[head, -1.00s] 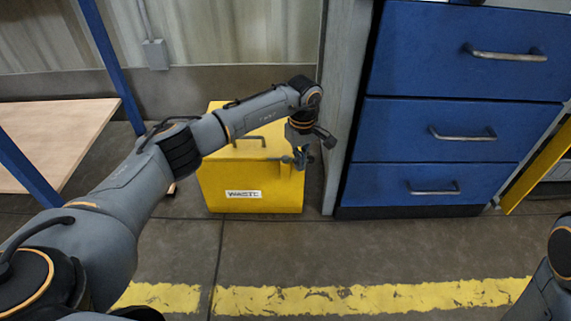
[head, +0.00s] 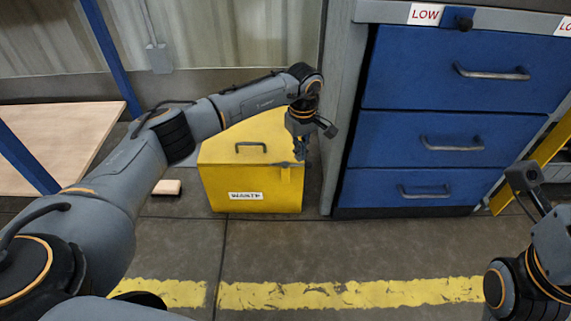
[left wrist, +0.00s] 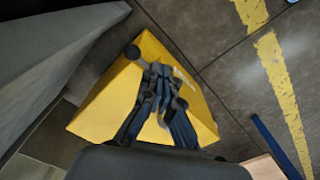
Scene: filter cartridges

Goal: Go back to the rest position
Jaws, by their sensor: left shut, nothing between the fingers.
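My left gripper (head: 301,153) hangs pointing down in front of the yellow waste box (head: 225,180) in the head view, near the box's right side. Its fingers are together with nothing between them. In the left wrist view the fingers (left wrist: 160,78) show against the yellow box (left wrist: 98,108) below. The box lid looks closed, with a dark handle on top and a white label on the front. My right arm (head: 550,245) enters at the right edge of the head view; its fingertips do not show.
A blue drawer unit (head: 425,185) with closed drawers stands right of the box. A pale wooden shelf (head: 60,140) with blue posts is at the left. The floor in front, with a yellow line (head: 350,295), is clear.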

